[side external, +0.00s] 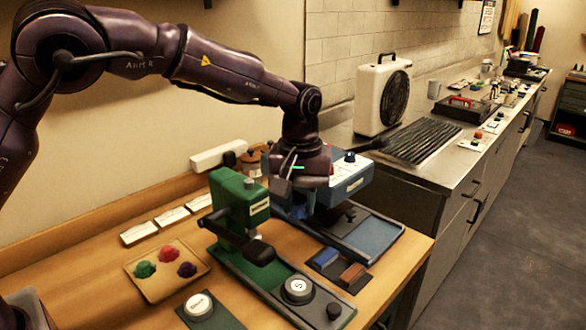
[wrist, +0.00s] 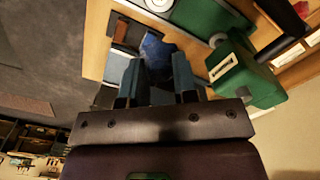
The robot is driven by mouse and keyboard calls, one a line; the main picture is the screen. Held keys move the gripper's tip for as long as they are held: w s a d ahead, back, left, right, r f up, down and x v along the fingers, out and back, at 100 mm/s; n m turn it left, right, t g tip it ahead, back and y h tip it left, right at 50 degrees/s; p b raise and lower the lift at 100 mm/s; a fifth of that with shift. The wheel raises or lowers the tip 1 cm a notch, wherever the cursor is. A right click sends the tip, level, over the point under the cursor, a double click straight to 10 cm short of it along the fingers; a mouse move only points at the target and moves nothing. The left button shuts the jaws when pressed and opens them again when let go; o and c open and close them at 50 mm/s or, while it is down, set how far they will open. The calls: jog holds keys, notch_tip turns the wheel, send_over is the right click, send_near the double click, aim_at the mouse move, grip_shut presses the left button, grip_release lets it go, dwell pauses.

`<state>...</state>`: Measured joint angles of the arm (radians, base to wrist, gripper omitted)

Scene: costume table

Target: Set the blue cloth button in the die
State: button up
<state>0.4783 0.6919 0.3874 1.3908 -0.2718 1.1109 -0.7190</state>
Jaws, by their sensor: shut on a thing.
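My gripper (wrist: 155,68) has its two fingers around a blue, cloth-like piece (wrist: 154,42) in the wrist view, apparently the blue cloth button. In the side view my gripper (side external: 283,190) is above and behind the green press, in front of the blue press (side external: 345,182); its fingertips and the held piece are hard to make out there. The green press (side external: 240,203) stands on a long green base. A round pale die marked S (side external: 297,288) sits on the near part of that base. The green press also shows in the wrist view (wrist: 240,72).
A wooden tray (side external: 150,292) holds green, red and purple pieces. A pale round part (side external: 198,305) lies on a green mat. A dark tray with blue and brown blocks (side external: 352,273) lies right of the green base. The blue press has its own base (side external: 370,238).

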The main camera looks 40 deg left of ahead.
aim_at(298, 285)
notch_tip(298, 285, down, 17)
jog(key=shift+f, duration=0.1)
dwell(0.6)
jog(key=shift+f, duration=0.5)
dwell(1.3)
jog(key=o, duration=0.6)
jog(key=shift+o, duration=0.2)
notch_tip(298, 285, up, 11)
dwell(0.6)
